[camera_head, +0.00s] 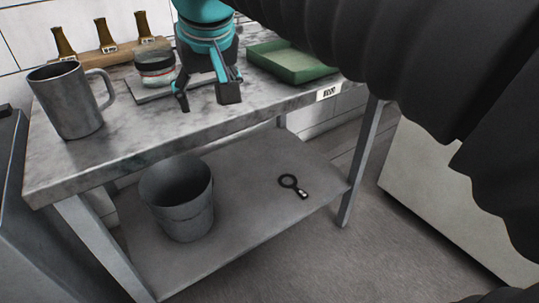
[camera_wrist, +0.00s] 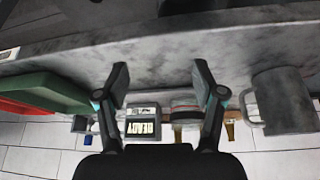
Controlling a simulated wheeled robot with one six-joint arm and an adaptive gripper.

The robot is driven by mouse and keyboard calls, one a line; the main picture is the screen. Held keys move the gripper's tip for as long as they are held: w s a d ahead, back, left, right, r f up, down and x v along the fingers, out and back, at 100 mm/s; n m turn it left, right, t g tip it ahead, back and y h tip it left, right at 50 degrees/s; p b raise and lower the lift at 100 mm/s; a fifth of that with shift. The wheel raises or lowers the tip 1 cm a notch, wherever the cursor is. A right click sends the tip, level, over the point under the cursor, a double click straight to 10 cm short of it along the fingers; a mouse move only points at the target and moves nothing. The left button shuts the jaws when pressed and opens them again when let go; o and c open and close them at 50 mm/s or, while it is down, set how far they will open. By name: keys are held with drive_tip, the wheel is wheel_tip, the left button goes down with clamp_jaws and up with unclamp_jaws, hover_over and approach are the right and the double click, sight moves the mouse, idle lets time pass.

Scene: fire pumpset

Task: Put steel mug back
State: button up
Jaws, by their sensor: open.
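The steel mug (camera_head: 69,101) stands upright on the left front part of the marble-look tabletop (camera_head: 130,130), its handle to the right. It also shows at the right in the wrist view (camera_wrist: 281,101). My gripper (camera_head: 206,98) is open and empty over the tabletop, to the right of the mug and apart from it. In the wrist view my gripper's two fingers (camera_wrist: 161,88) are spread, with a small box marked READY (camera_wrist: 143,123) and a round jar (camera_wrist: 185,108) beyond them.
A round lidded jar (camera_head: 155,68) stands on a dark plate behind my gripper. A wooden rack with several brown bottles (camera_head: 103,42) is at the back. A green tray (camera_head: 291,62) lies at the right. The lower shelf holds a grey bucket (camera_head: 178,198) and a magnifier-like tool (camera_head: 291,185).

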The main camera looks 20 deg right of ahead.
drive_tip(key=s+d+f, duration=0.2)
drive_tip(key=s+f, duration=0.1)
drive_tip(key=f, duration=0.3)
drive_tip(key=s+d+f, duration=0.3)
drive_tip(key=s+f, duration=0.1)
drive_tip(key=f, duration=0.3)
drive_tip(key=s+d+f+m, duration=0.1)
drive_tip(key=s+d+f, duration=0.2)
drive_tip(key=f, duration=0.3)
drive_tip(key=shift+s+f+t, duration=0.25)
drive_tip(key=shift+s+t, duration=0.05)
drive_tip(key=shift+s, duration=0.45)
